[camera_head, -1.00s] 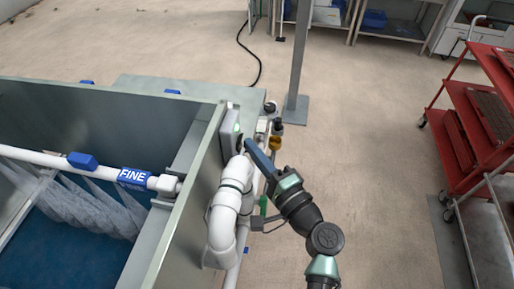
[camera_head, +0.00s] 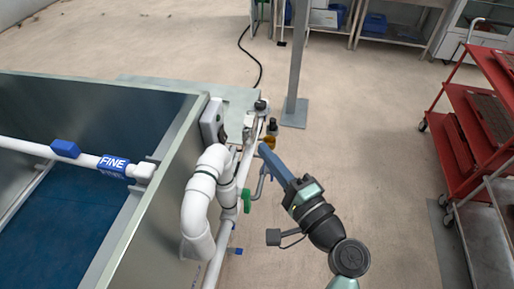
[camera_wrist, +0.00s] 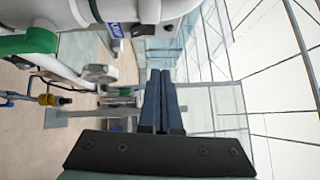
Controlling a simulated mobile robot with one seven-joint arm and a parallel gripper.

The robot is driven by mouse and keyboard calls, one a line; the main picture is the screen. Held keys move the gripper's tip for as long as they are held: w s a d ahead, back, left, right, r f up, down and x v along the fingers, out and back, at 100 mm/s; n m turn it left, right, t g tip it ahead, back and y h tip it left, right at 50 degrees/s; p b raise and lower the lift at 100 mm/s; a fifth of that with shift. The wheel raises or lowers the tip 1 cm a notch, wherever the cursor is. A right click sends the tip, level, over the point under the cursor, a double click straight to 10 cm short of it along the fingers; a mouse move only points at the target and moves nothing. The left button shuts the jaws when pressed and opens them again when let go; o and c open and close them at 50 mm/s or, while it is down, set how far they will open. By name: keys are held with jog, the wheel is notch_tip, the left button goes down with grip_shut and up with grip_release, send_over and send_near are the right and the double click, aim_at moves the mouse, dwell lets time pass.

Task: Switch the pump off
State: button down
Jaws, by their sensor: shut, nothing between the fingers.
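A grey switch box (camera_head: 212,120) is mounted on the outer face of the tank's end wall. A dark part shows on its right side; its exact position is too small to read. My gripper (camera_head: 264,150) is to the right of and below the box, apart from it, beside the white pipe. Its blue fingers are together and empty, as the wrist view (camera_wrist: 160,75) also shows. The tank's spray bar (camera_head: 40,149) has a blue FINE label, and no water falls from its visible part.
A thick white pipe bend (camera_head: 200,205) with a green valve handle (camera_head: 247,200) stands between the tank wall (camera_head: 150,215) and my arm. A grey post (camera_head: 297,60) rises behind. A red trolley (camera_head: 485,140) is at right. Floor between is clear.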

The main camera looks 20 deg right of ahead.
jog(key=v, duration=0.3)
jog(key=b+v, duration=0.1)
jog(key=shift+s+a+r, duration=0.2)
jog(key=shift+s+r, duration=0.1)
jog(key=w+a+r+n+t, duration=0.1)
jog(key=w+a+r+n, duration=0.25)
jog(key=r, duration=0.45)
jog(key=w+a+r+n, duration=0.2)
jog(key=a+r+n, duration=0.15)
jog(key=r, duration=0.35)
jog(key=w+a+r+n+t, duration=0.1)
jog(key=w+a+r+n, duration=0.2)
jog(key=r+n, duration=0.35)
jog(key=s+a+r+n+t+h, duration=0.1)
jog(key=s+a+r+t, duration=0.1)
jog(key=r, duration=0.5)
jog(key=s+a+r+n+t+h, duration=0.1)
jog(key=s+a+r+t, duration=0.1)
jog(key=s+r, duration=0.3)
jog(key=s+a+r+n+t+h, duration=0.1)
jog(key=s+a+r+t, duration=0.1)
jog(key=r, duration=0.8)
jog(key=shift+s+a+r+t+h, duration=0.3)
jog(key=shift+s+a+t, duration=0.15)
jog(key=shift+s, duration=0.45)
